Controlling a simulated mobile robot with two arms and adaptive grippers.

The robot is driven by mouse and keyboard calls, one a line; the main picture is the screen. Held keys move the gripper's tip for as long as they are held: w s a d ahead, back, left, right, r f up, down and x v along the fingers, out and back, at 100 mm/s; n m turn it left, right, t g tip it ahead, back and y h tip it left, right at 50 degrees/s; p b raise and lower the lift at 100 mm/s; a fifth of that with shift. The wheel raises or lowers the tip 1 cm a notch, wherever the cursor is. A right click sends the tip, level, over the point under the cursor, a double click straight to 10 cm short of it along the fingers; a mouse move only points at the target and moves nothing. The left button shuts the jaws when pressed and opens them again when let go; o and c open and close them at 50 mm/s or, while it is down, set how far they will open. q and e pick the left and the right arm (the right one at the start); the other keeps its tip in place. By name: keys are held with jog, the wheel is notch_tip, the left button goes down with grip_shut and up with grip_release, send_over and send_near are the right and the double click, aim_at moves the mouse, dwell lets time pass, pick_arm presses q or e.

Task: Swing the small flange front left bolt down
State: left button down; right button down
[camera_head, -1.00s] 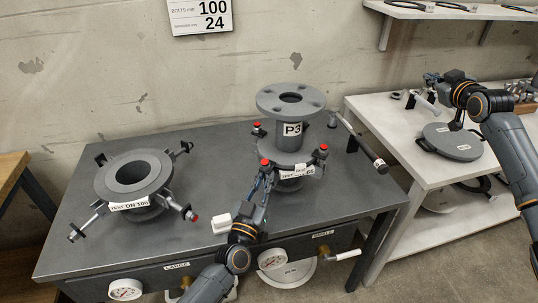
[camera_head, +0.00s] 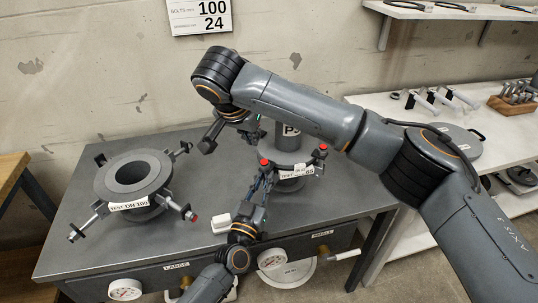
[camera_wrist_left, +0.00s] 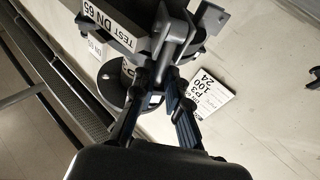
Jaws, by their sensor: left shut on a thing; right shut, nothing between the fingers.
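The small flange (camera_head: 290,158), labelled TEST DN 65, stands on the right part of the table with a pipe piece marked P3 (camera_head: 292,130) on it, mostly hidden by my right arm. The front left bolt (camera_head: 264,162), with a red end, sits upright at the flange's edge. My left gripper (camera_head: 264,182) is shut on this bolt from the front. In the left wrist view the fingers (camera_wrist_left: 158,82) close just below the flange label (camera_wrist_left: 108,25); the exact contact is partly hidden. My right gripper (camera_head: 208,146) is shut and empty, hanging left of the pipe piece.
The large flange (camera_head: 134,181), labelled DN 100, stands on the table's left with several swing bolts. A small white block (camera_head: 221,223) lies near the front edge. A gauge (camera_head: 272,259) is on the table front. A side bench (camera_head: 370,103) holds tools and a grey disc.

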aim_at(269, 163)
jog(key=w+d+f+m, duration=0.1)
jog(key=f, duration=0.2)
jog(key=w+d+f+m+h, duration=0.1)
jog(key=w+f, duration=0.1)
jog(key=f, duration=0.1)
jog(key=w+d+f+m, duration=0.1)
jog(key=w+f, duration=0.1)
jog(key=f, duration=0.1)
jog(key=shift+w+d+f+h, duration=0.1)
jog(key=shift+d+f+h, duration=0.25)
jog(key=shift+h, duration=0.05)
